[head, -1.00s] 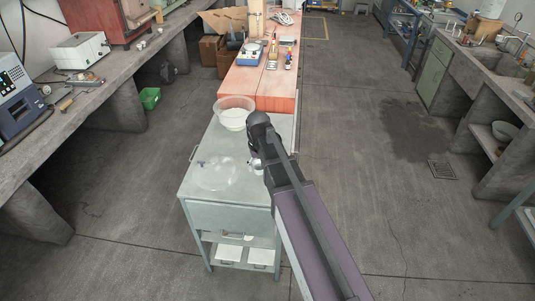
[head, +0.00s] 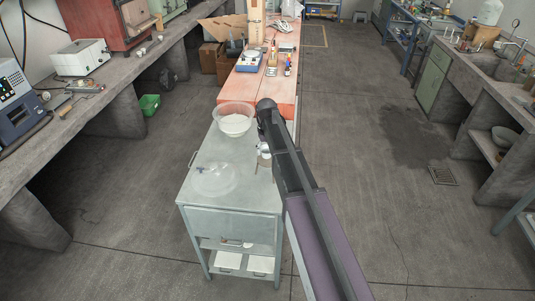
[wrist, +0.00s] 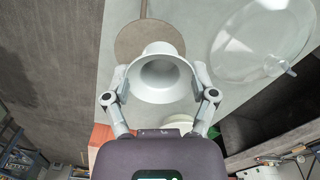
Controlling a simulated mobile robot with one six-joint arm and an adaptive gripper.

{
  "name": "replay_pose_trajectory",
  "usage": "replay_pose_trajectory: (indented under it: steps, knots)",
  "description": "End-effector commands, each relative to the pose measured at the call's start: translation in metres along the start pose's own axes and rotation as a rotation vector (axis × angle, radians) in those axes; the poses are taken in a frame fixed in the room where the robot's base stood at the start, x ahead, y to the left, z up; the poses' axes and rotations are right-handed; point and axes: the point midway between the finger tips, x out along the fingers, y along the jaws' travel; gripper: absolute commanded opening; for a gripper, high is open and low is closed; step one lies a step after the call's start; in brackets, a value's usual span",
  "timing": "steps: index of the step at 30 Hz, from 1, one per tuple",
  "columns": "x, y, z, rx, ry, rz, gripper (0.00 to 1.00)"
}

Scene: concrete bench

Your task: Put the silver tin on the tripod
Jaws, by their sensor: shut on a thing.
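My gripper (wrist: 160,88) is shut on a pale grey, hollow, round thing with a flared rim, which I take for the silver tin (wrist: 159,52). Its open mouth faces the wrist camera. In the head view the tin (head: 264,150) shows as a small pale shape beside my arm, above the right side of the grey cabinet. A flat brown disc with a thin rod (wrist: 138,41) lies beyond the tin in the wrist view, partly covered by it. It may be the tripod, but I see no legs.
A clear round dish (head: 214,180) lies on the grey cabinet top (head: 235,200), left of my arm. A clear bowl with white contents (head: 234,119) stands behind it. The orange-red bench (head: 255,93) carries several small items. Open floor lies to the right.

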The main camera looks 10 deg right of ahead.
Motion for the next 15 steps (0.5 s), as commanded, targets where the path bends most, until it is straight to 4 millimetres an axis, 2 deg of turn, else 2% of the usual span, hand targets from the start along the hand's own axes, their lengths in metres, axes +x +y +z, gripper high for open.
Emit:
replay_pose_trajectory:
  steps: [1, 4, 15]
  knots:
    - [0.0011, 0.0037, -0.0079, 0.001, 0.0, 0.0, 0.54]
    - [0.0015, 0.0071, -0.0129, 0.001, 0.0, 0.0, 0.54]
    - [0.0014, 0.0077, -0.0137, 0.0, 0.0, 0.0, 0.54]
